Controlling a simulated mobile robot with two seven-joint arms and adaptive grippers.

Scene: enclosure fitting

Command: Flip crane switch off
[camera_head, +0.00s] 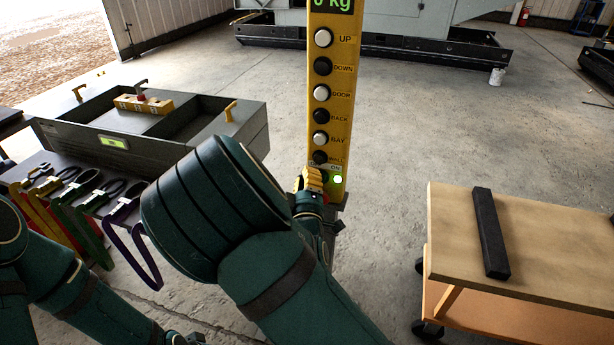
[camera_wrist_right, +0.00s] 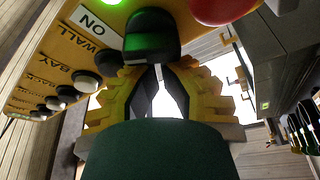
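The yellow crane control panel (camera_head: 349,60) stands upright in the head view, with labelled buttons and a "0 kg" display. A green lamp (camera_head: 338,180) glows at its lower end near the ON label. In the right wrist view the dark switch knob (camera_wrist_right: 151,36) sits beside the ON label (camera_wrist_right: 95,20), with green light on it. My right gripper (camera_wrist_right: 160,70) has yellow fingers whose tips come together just below the knob; I cannot tell whether they touch it. In the head view the right gripper (camera_head: 312,180) is at the panel's lower end. My left arm shows at lower left; its fingers are not visible.
A red button (camera_wrist_right: 222,8) is close to the knob. A dark case (camera_head: 225,140) and coloured straps (camera_head: 85,205) lie on a table at left. A wooden cart (camera_head: 550,235) with a black bar (camera_head: 490,233) stands at right.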

